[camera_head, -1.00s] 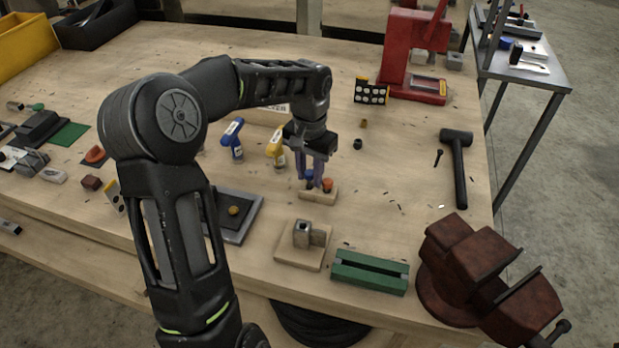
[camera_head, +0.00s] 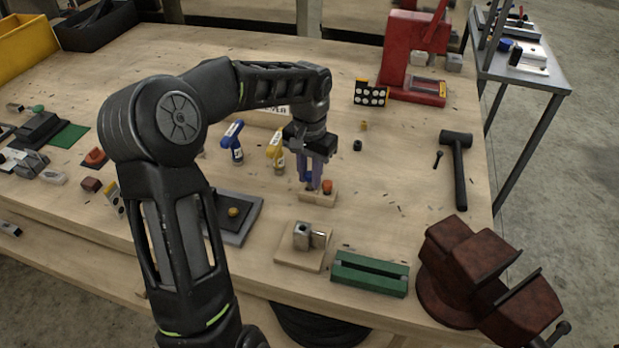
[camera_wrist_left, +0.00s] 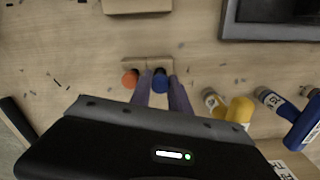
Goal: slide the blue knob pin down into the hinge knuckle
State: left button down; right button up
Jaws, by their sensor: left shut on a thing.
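My left gripper (camera_head: 312,186) points down over a small wooden pin block (camera_head: 318,199) and is shut on the blue knob pin (camera_wrist_left: 160,74). In the left wrist view the blue knob sits between the two purple fingers (camera_wrist_left: 160,88); its shank is hidden. An orange knob pin (camera_head: 327,187) stands just beside it in the same block. The hinge knuckle (camera_head: 302,236), a grey metal piece, stands on a wooden base (camera_head: 290,256) nearer the front edge. My right gripper is not in view.
A green grooved block (camera_head: 370,273) and a dark red vise (camera_head: 480,275) are right of the hinge. A dark tray (camera_head: 240,218) is to its left. Yellow (camera_head: 276,146) and blue (camera_head: 233,138) T-handled tools stand behind. A hammer (camera_head: 458,170) lies at right.

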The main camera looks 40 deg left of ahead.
aim_at(310, 174)
pick_arm(q)
jog(key=shift+r, duration=0.1)
notch_tip(310, 174, up, 10)
jog(key=shift+f, duration=0.1)
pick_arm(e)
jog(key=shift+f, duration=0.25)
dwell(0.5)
